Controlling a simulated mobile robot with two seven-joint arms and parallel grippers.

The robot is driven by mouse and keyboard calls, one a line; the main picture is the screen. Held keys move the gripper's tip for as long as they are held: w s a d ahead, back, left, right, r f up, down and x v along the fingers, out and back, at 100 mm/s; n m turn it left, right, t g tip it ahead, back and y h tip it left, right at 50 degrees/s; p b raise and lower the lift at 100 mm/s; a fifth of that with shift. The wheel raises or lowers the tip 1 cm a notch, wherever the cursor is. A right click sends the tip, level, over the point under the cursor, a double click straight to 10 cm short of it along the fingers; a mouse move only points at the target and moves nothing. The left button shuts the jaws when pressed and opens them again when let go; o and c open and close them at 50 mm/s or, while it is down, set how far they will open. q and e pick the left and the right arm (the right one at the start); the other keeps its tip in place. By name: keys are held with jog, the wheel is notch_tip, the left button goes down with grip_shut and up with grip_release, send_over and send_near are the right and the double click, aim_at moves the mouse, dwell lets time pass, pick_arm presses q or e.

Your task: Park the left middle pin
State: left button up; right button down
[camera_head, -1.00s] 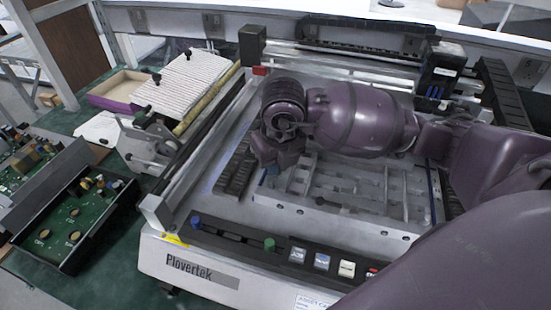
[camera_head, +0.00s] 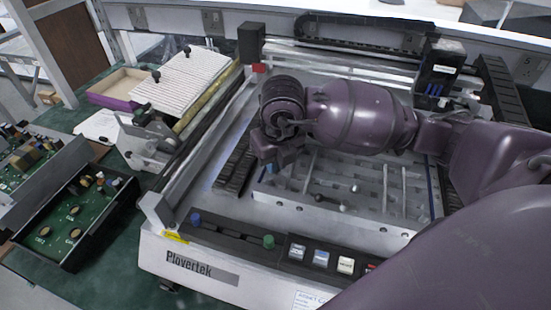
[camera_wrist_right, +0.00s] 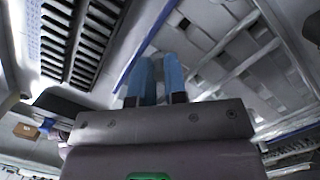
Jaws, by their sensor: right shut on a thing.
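My right gripper (camera_head: 278,166) is over the left part of the grey machine bed (camera_head: 272,201), near the dark slotted strip (camera_head: 236,162). In the right wrist view its two blue fingers (camera_wrist_right: 158,62) stand close together with a narrow gap. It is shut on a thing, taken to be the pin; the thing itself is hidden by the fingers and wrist. Small round-headed pieces, perhaps pins, stand on the bed to the right, one pale (camera_head: 343,208) and one dark (camera_head: 319,198). My left gripper is not in view.
A rail (camera_head: 200,150) borders the bed at left. A black tool head (camera_head: 438,72) stands at the back right. Circuit boards (camera_head: 75,220) lie at far left.

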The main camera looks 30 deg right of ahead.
dwell(0.3)
jog(key=c, duration=1.1)
grip_release()
jog(key=c, duration=0.3)
jog(key=shift+c, duration=0.2)
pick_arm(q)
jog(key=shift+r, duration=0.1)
pick_arm(e)
jog(key=shift+r+p, duration=2.2)
jog(key=shift+r, duration=1.35)
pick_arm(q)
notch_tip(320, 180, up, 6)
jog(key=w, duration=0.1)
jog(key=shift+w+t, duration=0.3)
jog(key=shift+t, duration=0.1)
pick_arm(e)
jog(key=shift+f, duration=0.1)
